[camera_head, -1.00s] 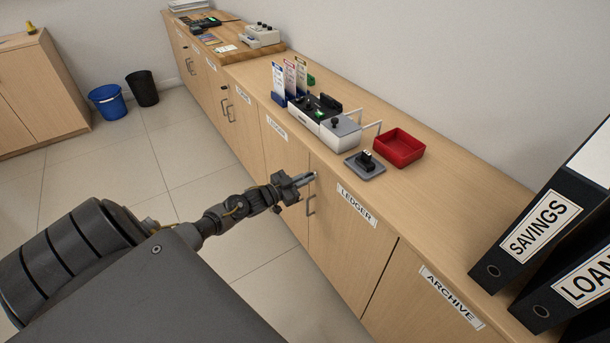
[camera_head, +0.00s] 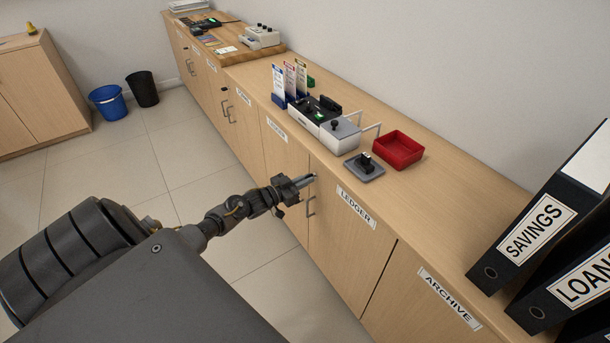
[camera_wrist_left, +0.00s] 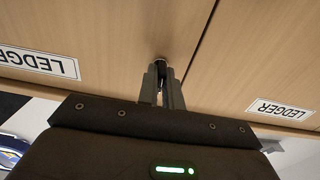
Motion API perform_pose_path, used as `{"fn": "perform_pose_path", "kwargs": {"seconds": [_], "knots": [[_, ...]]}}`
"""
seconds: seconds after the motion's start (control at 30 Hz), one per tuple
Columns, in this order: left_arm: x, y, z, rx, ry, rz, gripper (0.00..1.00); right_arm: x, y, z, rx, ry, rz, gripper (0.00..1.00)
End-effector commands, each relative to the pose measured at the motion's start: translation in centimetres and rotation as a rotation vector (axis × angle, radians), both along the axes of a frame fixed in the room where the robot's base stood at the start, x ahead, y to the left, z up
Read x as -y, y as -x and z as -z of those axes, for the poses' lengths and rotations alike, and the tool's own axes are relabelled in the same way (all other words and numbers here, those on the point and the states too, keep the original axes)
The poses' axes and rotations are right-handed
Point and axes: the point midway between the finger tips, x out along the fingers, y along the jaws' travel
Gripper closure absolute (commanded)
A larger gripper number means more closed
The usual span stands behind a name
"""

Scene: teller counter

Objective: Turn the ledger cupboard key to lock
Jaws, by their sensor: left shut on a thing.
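The ledger cupboard (camera_head: 343,239) has wooden doors with LEDGER labels (camera_head: 357,206). In the head view my left gripper (camera_head: 309,178) is at the door front, near the top of the seam between the doors and just above a metal handle (camera_head: 311,206). In the left wrist view the fingers (camera_wrist_left: 162,88) are closed together at a round metal lock (camera_wrist_left: 160,63) beside the door seam. They are shut on the key, which is mostly hidden between them; its turn angle cannot be told. My right gripper is not in view.
The counter top (camera_head: 455,198) carries a red tray (camera_head: 398,150), a grey pad with a stamp (camera_head: 365,166), a card stand (camera_head: 290,84) and black binders (camera_head: 545,235). A blue bin (camera_head: 108,103) and a black bin (camera_head: 143,89) stand on the open floor.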

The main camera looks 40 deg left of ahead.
Motion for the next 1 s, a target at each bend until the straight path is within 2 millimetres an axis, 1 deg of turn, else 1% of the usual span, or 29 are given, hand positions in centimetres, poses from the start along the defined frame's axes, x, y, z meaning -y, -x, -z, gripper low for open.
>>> {"fn": "perform_pose_path", "kwargs": {"seconds": [0.03,0.17,0.43,0.53,0.67,0.83,1.0], "knots": [[0.0,0.0,0.0,-0.002,0.002,0.0,0.89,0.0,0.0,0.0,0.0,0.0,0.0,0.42],[0.0,0.0,0.0,0.0,0.001,0.0,0.72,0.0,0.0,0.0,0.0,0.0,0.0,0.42],[0.0,0.0,0.0,0.0,0.0,0.0,0.71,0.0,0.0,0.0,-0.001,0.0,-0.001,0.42],[-0.2,0.5,0.0,-0.001,0.0,0.0,0.71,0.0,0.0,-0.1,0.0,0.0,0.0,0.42],[-0.7,2.4,0.1,-0.004,0.0,0.0,0.71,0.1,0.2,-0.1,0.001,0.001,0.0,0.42],[-1.7,5.7,0.0,-0.003,-0.001,0.001,0.71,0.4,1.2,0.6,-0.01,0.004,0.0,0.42],[-2.5,8.6,0.1,-0.003,-0.001,0.0,0.71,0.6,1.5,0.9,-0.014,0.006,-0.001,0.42]]}}
